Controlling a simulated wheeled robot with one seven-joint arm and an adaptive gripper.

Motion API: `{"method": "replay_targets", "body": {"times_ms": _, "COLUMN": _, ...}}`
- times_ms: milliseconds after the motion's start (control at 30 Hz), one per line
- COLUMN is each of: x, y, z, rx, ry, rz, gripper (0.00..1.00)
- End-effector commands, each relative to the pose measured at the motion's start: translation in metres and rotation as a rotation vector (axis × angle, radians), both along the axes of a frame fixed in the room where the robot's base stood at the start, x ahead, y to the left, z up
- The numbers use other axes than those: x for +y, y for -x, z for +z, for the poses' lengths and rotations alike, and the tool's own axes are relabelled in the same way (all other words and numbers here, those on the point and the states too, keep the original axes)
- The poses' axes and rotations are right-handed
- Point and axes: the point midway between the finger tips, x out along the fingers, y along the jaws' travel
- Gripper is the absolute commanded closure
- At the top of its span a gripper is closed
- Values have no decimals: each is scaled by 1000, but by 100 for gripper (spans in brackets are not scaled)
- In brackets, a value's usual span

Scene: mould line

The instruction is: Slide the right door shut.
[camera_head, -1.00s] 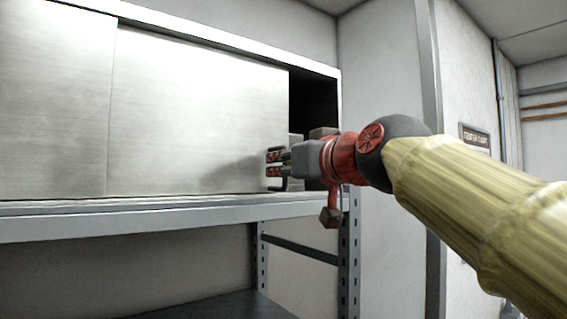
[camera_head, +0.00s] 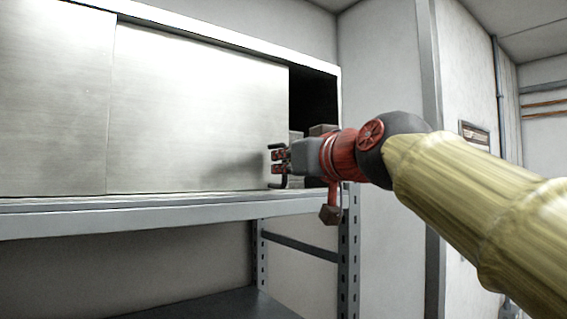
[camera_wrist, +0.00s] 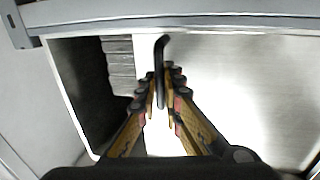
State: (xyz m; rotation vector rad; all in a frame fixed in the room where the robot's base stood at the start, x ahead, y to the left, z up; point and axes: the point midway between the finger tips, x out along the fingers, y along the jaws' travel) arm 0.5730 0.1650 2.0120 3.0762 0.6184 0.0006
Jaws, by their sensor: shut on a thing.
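The right door (camera_head: 200,110) is a pale metal sliding panel on the cabinet. Its right edge stops short of the cabinet's right end, leaving a dark gap. A black bar handle (camera_head: 284,181) stands near that edge; it also shows in the wrist view (camera_wrist: 160,50). My gripper (camera_head: 279,161) is at the handle, coming from the right. In the wrist view my gripper's fingers (camera_wrist: 161,88) are closed on the handle, with the door (camera_wrist: 245,90) behind. The fingers hide part of the handle.
The dark opening (camera_head: 313,100) right of the door holds grey stacked blocks (camera_wrist: 121,70). The left door (camera_head: 50,100) is beside the right door. A shelf ledge (camera_head: 150,217) runs below the doors. A wall (camera_head: 385,80) stands to the right.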

Motion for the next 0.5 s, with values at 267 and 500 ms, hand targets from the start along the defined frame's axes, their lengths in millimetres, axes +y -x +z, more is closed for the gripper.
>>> {"method": "replay_targets", "body": {"times_ms": 267, "x": 0, "y": 0, "z": 0, "rx": 0, "ry": 0, "rz": 0, "gripper": 100}}
{"method": "replay_targets", "body": {"times_ms": 500, "x": -15, "y": -11, "z": -3, "rx": 3, "ry": -2, "rz": -7, "gripper": 100}}
